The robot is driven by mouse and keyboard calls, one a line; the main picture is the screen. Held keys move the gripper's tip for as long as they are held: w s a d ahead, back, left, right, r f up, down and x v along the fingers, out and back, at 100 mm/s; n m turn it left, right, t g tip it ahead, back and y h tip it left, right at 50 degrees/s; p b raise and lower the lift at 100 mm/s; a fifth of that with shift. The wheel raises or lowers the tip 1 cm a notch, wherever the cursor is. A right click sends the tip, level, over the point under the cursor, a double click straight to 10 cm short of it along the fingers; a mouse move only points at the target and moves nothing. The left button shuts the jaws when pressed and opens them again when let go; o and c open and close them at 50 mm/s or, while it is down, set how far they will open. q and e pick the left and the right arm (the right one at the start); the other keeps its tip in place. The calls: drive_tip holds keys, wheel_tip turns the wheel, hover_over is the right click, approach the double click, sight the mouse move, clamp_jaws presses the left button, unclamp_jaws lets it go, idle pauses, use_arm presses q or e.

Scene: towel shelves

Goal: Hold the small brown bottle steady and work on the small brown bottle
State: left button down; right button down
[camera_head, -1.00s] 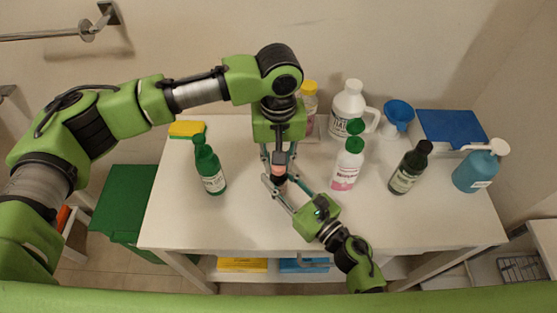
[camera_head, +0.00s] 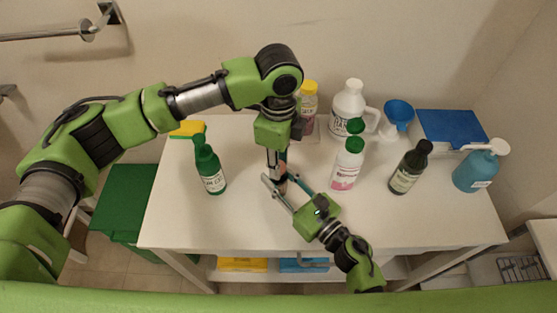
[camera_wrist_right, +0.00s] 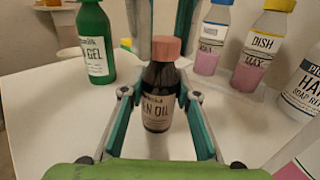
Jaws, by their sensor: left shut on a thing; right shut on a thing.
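The small brown bottle (camera_wrist_right: 158,105) stands upright on the white table, with a pinkish cap (camera_wrist_right: 166,47) and a pale label reading "N OIL". In the head view the bottle (camera_head: 281,188) is mostly hidden between my grippers. My right gripper (camera_head: 277,182) reaches it from the front, its fingers shut on either side of the body; these fingers also show in the right wrist view (camera_wrist_right: 160,90). My left gripper (camera_head: 277,170) points straight down from above, its fingers shut on the cap.
A green bottle (camera_head: 210,170) stands to the left. A white bottle with green cap (camera_head: 346,170), a dark bottle (camera_head: 408,172) and a blue pump bottle (camera_head: 476,171) stand to the right. A white jug (camera_head: 347,105) and blue funnel (camera_head: 398,111) are behind. The front left tabletop is clear.

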use_arm(q)
drive_tip(key=shift+m, duration=0.5)
drive_tip(key=c, duration=1.7)
unclamp_jaws()
drive_tip(key=shift+r, duration=0.15)
drive_tip(key=shift+r, duration=2.1)
drive_tip(key=shift+c, duration=0.4)
